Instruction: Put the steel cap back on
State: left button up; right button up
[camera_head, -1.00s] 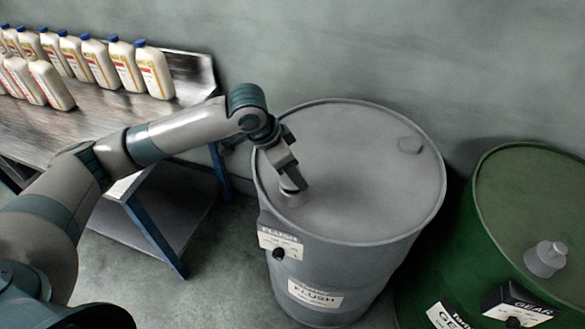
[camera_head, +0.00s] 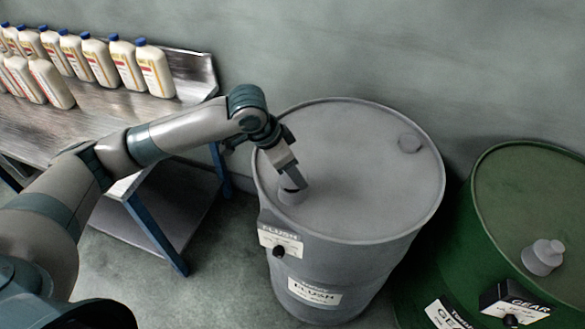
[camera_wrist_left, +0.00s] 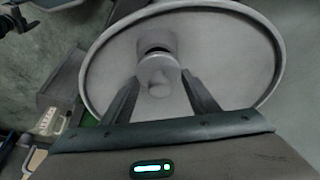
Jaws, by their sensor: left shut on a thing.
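The grey drum labelled FLUSH (camera_head: 350,215) stands in the middle of the head view. My left gripper (camera_head: 297,184) is over the near left part of its lid, fingers pointing down. In the left wrist view the gripper (camera_wrist_left: 160,82) is shut on the steel cap (camera_wrist_left: 158,76), a small grey stepped cylinder between the fingertips. Just beyond the cap is a grey neck with a dark opening (camera_wrist_left: 153,49), partly covered by the cap. In the head view the fingers partly hide this spot, and I cannot tell whether the cap is seated. My right gripper is not in view.
A green drum labelled GEAR (camera_head: 530,200) with its own grey cap (camera_head: 543,257) stands close at the right. A metal bench (camera_head: 110,125) with several white bottles (camera_head: 155,70) is at the left. The wall is close behind the drums.

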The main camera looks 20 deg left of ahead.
pick_arm(q)
jog(key=shift+f, duration=0.15)
jog(key=shift+f, duration=0.9)
jog(key=shift+f, duration=0.1)
jog(key=o, duration=1.2)
jog(key=shift+o, duration=0.6)
